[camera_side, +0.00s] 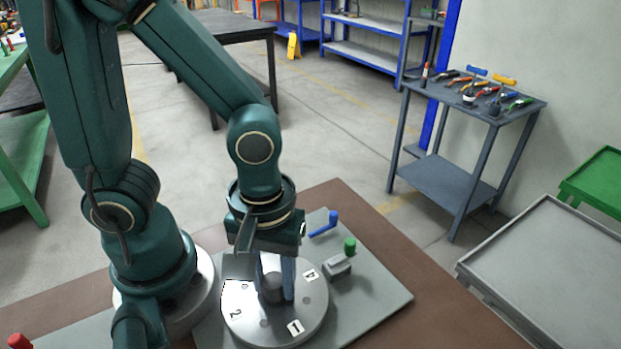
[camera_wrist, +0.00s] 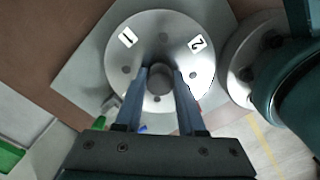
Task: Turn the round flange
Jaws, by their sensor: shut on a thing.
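The round flange (camera_side: 262,328) is a light grey metal disc with holes and a raised central hub (camera_side: 272,287), lying flat on a grey base plate. White number labels 1, 2 and what looks like 4 show on its top. In the wrist view the flange (camera_wrist: 150,25) fills the upper middle, with labels 1 and 2 visible and the hub (camera_wrist: 160,86) near its centre. My gripper (camera_side: 274,292) points straight down over the flange. Its two blue-grey fingers are shut on the hub, one on each side, also seen in the wrist view (camera_wrist: 161,76).
A blue crank handle (camera_side: 328,224) and a green-knobbed block (camera_side: 343,258) stand on the base plate (camera_side: 385,300) behind and right of the flange. A red knob (camera_side: 19,341) is at the lower left. A tool table (camera_side: 470,105) and grey tray table (camera_side: 545,265) stand farther right.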

